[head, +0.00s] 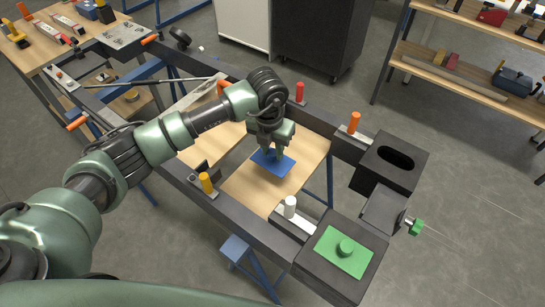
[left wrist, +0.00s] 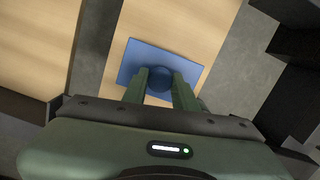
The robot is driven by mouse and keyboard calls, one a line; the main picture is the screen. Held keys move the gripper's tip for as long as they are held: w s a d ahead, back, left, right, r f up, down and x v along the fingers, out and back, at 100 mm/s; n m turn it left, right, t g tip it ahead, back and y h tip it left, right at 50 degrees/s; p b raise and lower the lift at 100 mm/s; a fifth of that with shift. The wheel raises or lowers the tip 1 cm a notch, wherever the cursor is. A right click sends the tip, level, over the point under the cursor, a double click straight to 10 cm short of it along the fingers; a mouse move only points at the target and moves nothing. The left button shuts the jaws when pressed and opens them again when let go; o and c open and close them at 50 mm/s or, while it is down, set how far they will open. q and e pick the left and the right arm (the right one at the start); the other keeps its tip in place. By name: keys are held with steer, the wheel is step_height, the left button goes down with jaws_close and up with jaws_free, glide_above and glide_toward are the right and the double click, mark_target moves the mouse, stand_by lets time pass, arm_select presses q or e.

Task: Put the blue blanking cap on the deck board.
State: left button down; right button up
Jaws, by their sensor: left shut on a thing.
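The blue blanking cap (head: 276,165) is a flat blue plate with a round knob. My left gripper (head: 272,151) points down over it and is shut on the knob. The left wrist view shows the cap's plate (left wrist: 145,54) between and beyond the two fingers (left wrist: 161,76), with the knob between them. The deck board (head: 252,194) is a light wooden panel inside the dark frame, and the cap lies over its middle. I cannot tell whether the plate touches the board or hangs slightly above it. My right gripper is not in view.
A green plate with a knob (head: 333,259) sits on a black block at the front right. Another black block (head: 401,151) has an oval opening. Orange, red, yellow and white upright pegs stand along the dark frame (head: 238,218). Shelves (head: 455,78) stand at the back right.

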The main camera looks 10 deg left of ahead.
mark_target(272, 160)
arm_select(q)
step_height(272, 160, down, 4)
steer(key=shift+f, duration=0.25)
steer(key=c, duration=1.5)
jaws_free()
steer(key=shift+f, duration=0.15)
steer(key=shift+c, duration=0.2)
steer(key=o, duration=0.4)
